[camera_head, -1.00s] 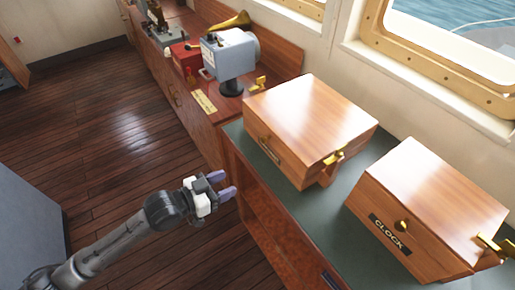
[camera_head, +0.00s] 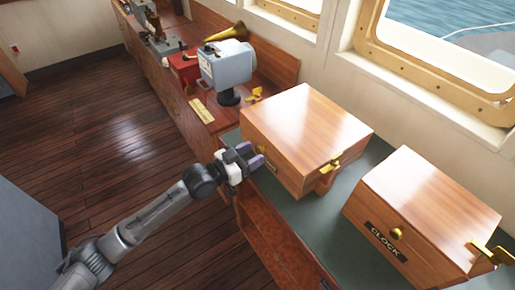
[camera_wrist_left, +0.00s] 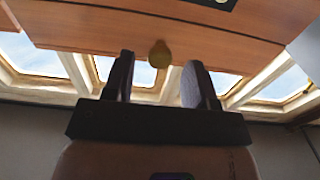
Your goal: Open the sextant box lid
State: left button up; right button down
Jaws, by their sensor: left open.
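The sextant box (camera_head: 306,125) is the left of two wooden boxes on the green counter top. Its lid is down, and a brass fitting (camera_head: 337,163) sits at its right side. My left gripper (camera_head: 252,157) is open and empty at the front face of this box, over the counter's front edge, and hides part of that face. In the left wrist view, a round brass knob (camera_wrist_left: 160,54) on the wooden front shows between the two spread fingers (camera_wrist_left: 158,82), beyond their tips. Whether they touch the box cannot be told. My right gripper is not in view.
A second wooden box labelled CLOCK (camera_head: 428,215) stands close on the right. A grey instrument (camera_head: 226,62) and a red box (camera_head: 184,67) stand on the cabinet behind. Window frames (camera_head: 440,75) line the right wall. The wooden floor (camera_head: 110,140) is clear.

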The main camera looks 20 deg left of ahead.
pick_arm(q)
jog(key=shift+x, duration=1.1)
jog(key=shift+c, duration=0.4)
grip_shut()
